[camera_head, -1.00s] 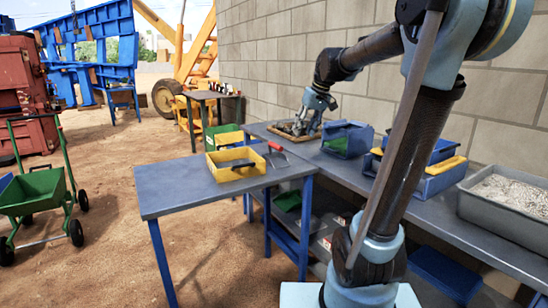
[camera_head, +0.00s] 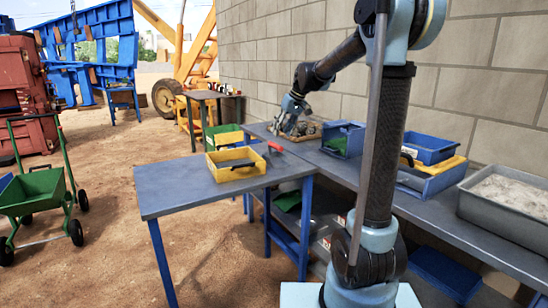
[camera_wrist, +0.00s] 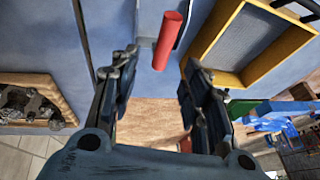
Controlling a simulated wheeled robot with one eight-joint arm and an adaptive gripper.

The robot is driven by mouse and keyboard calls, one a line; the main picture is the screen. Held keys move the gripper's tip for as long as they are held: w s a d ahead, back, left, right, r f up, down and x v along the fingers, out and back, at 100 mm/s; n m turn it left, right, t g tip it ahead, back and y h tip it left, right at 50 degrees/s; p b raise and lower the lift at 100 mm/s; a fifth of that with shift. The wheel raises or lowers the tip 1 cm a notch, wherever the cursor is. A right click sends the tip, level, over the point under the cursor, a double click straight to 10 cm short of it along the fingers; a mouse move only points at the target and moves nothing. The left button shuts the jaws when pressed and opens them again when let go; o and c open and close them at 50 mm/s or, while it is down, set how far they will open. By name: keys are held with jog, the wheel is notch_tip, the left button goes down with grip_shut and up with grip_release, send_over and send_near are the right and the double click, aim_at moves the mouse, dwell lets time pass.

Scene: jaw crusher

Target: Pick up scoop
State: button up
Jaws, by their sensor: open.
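The scoop's red handle (camera_head: 275,146) shows at the back right of the grey table, beside a yellow bin (camera_head: 236,164). In the wrist view the red handle (camera_wrist: 168,40) lies beyond my fingertips, roughly in line with the gap between them. A grey part of the scoop (camera_wrist: 147,22) shows at its left; the rest is cut off or hard to make out. My gripper (camera_wrist: 157,62) is open with nothing between its fingers. In the head view my gripper (camera_head: 291,112) is above the back of the tables, apart from the scoop.
The yellow bin's rim (camera_wrist: 232,78) is right of the handle in the wrist view. A tray of rocks (camera_wrist: 35,112) lies at the left there. In the head view, blue bins (camera_head: 427,150) and a grey tray of gravel (camera_head: 505,205) stand along the wall. The grey table's front (camera_head: 195,195) is clear.

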aim_at(274, 146)
jog(key=shift+a+x, duration=0.2)
jog(key=shift+x, duration=4.55)
jog(key=shift+s+r, duration=0.1)
grip_shut()
